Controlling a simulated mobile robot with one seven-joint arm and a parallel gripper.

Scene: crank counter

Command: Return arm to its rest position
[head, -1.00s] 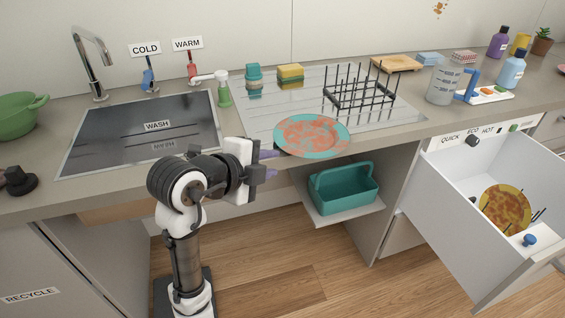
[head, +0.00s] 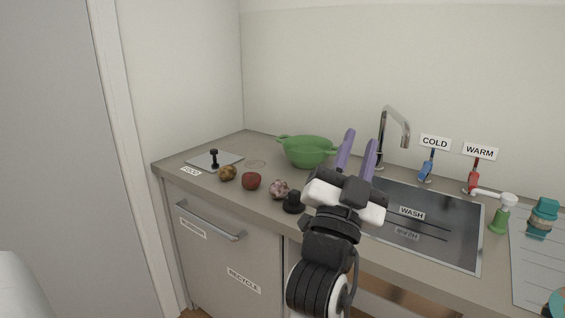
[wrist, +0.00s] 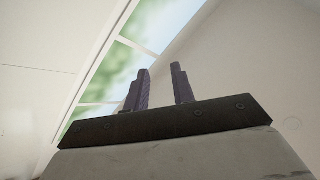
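My gripper (head: 359,154) is raised in front of the counter in the head view, its two purple fingers pointing up. The fingers are apart with nothing between them. In the wrist view the fingers (wrist: 161,90) also stand apart and empty, with a window, wall and ceiling behind. My arm is folded upward at the counter's front edge, covering part of the counter left of the sink. The gripper touches nothing that I can see.
The sink (head: 470,225) lies right of my arm, with a faucet (head: 384,140) behind it. A green colander (head: 307,152), a black knob (head: 293,203) and small round food items (head: 251,181) stand on the counter to the left. A closed drawer front (head: 200,225) is below.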

